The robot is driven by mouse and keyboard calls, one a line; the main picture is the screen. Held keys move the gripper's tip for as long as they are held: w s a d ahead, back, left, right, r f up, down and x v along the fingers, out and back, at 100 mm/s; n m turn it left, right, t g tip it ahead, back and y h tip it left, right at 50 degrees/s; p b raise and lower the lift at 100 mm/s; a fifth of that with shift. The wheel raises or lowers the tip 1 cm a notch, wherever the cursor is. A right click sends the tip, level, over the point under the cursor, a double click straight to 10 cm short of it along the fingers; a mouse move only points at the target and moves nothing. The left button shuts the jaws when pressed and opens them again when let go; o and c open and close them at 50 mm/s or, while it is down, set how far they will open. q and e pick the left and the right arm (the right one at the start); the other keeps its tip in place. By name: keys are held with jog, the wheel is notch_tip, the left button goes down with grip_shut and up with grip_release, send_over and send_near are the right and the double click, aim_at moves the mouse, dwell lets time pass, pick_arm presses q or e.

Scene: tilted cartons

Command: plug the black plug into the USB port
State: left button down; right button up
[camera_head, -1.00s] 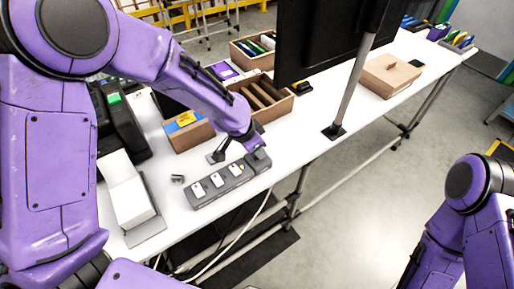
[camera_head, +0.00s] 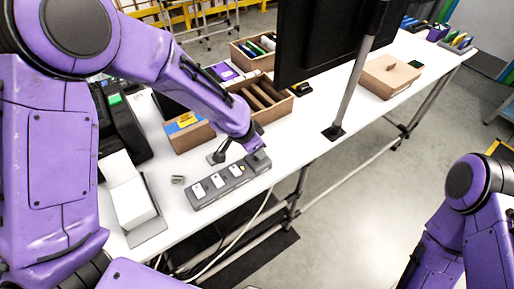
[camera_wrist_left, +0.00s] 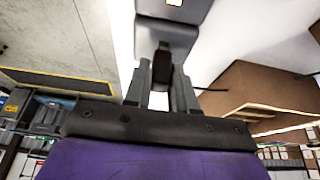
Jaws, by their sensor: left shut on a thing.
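A grey strip (camera_head: 205,199) with several white sockets lies near the front edge of the white table, and part of it shows at the top of the left wrist view (camera_wrist_left: 172,32). My left gripper (camera_head: 257,151) is over the right end of the strip. In the left wrist view its two fingers (camera_wrist_left: 161,88) are closed on the black plug (camera_wrist_left: 162,62), which points towards the strip. The USB port cannot be made out, and I cannot tell whether the plug touches the strip. My right arm is at the lower right, its gripper out of frame.
Open wooden boxes (camera_head: 194,137) stand behind the strip. A monitor on a pole (camera_head: 349,90) is to the right. A white block on a grey stand (camera_head: 132,203) is at the left. Clear table lies right of the strip.

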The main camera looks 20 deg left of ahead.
pick_arm(q)
jog(key=shift+p, duration=0.65)
dwell(0.9)
jog(key=shift+f+b, duration=0.4)
jog(key=shift+f, duration=0.2)
dwell(0.3)
jog(key=c, duration=0.8)
grip_release()
jog(key=shift+c, duration=0.2)
jog(key=shift+r, duration=0.1)
jog(key=v, duration=1)
jog(key=shift+r+b, duration=0.2)
jog(key=shift+b, duration=0.15)
jog(key=shift+s, duration=0.1)
